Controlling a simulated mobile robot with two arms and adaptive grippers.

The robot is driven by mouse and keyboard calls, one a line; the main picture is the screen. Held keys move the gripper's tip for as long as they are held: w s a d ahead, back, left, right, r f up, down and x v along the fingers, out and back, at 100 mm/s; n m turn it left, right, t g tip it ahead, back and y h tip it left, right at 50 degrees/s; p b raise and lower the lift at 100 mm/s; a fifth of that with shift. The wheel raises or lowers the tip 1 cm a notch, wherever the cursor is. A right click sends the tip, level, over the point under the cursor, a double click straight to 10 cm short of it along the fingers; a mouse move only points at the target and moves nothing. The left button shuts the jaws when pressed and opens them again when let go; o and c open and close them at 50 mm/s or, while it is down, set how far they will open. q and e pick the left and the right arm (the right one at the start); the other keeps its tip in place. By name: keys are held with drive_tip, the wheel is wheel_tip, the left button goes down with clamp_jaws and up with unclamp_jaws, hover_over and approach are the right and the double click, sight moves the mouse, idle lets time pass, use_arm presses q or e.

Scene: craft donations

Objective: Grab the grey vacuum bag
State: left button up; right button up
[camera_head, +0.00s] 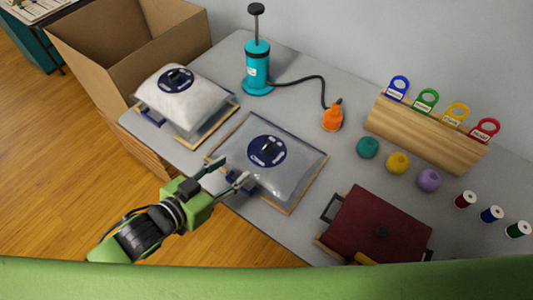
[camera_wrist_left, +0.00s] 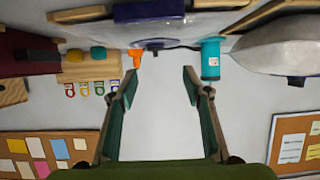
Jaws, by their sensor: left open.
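The grey vacuum bag (camera_head: 295,175) lies flat on a wooden-edged board in the middle of the table, with a round dark-blue valve on top. In the left wrist view the bag (camera_wrist_left: 190,28) spans the top, with a dark-blue strip at its edge. My left gripper (camera_head: 235,172) is open and empty, at the bag's near left edge in the head view; I cannot tell whether it touches. Its two fingers (camera_wrist_left: 160,75) stand wide apart in the wrist view with nothing between them. My right gripper is not in view.
A whiter, fuller bag (camera_head: 188,100) lies on a board to the left, beside an open cardboard box (camera_head: 130,50). A teal pump (camera_head: 257,70) with a hose and orange nozzle (camera_head: 332,116) stands behind. Yarn balls (camera_head: 398,162), a wooden tag rack (camera_head: 425,134) and a dark-red case (camera_head: 378,225) are right.

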sight(263, 149)
use_arm(q)
drive_tip(key=x, duration=0.8)
drive_tip(key=shift+d+r, duration=0.15)
drive_tip(key=shift+d, duration=0.15)
drive_tip(key=shift+d+r+p+x, duration=0.15)
drive_tip(key=shift+p+x, duration=0.2)
drive_tip(key=shift+x, duration=1.05)
drive_tip(key=shift+d+r+p+x, duration=0.15)
drive_tip(key=shift+p+x, duration=0.15)
drive_tip(key=shift+x, duration=1.15)
drive_tip(key=shift+s, duration=0.15)
clamp_jaws()
